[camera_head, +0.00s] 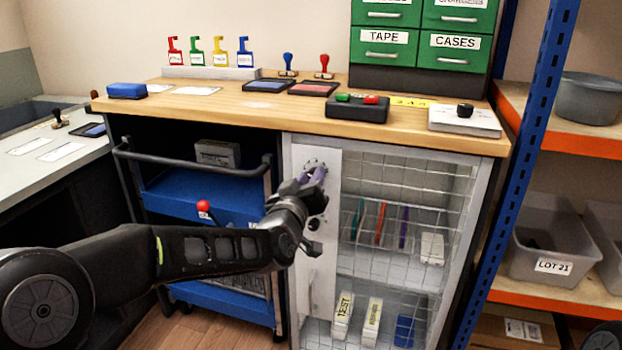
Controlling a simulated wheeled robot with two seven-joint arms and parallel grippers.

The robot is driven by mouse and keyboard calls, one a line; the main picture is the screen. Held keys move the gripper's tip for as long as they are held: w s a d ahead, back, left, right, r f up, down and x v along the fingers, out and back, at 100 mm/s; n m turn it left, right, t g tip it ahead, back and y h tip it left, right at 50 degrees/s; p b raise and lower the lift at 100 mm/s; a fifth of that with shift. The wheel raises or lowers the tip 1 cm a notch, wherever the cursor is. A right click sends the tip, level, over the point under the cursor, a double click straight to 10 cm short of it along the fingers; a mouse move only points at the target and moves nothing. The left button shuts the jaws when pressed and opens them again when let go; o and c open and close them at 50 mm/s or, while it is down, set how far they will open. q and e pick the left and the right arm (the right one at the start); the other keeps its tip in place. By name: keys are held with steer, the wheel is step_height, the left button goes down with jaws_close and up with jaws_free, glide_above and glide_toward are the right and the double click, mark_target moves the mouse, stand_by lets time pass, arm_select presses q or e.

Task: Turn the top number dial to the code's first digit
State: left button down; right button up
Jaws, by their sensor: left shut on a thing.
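The top number dial (313,164) sits high on the white lock panel (330,255) of the wire-mesh cabinet under the workbench. My left gripper (313,177) is at this dial, shut on it, and its fingers hide most of the dial and any digit on it. Another dark dial (316,223) shows lower on the panel, partly behind my gripper and wrist. A yellow strip (411,102) with small dark digits lies on the bench top; the digits are too small to read surely. My right gripper is not in view.
A black box with green and red buttons (357,107) and a white box with a black knob (464,121) stand on the bench above. A blue trolley (205,198) stands left of the cabinet. A blue rack post (518,170) rises at right.

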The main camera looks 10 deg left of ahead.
arm_select(q)
steer(key=shift+m+p, duration=0.7)
steer(key=shift+m, duration=3.2)
steer(key=c, duration=1.2)
jaws_free()
steer(key=shift+s, duration=0.1)
steer(key=s+p, duration=0.1)
steer(key=s, duration=0.6)
steer(key=shift+s+a+f, duration=0.1)
steer(key=shift+s+a, duration=0.05)
steer(key=shift+s, duration=0.15)
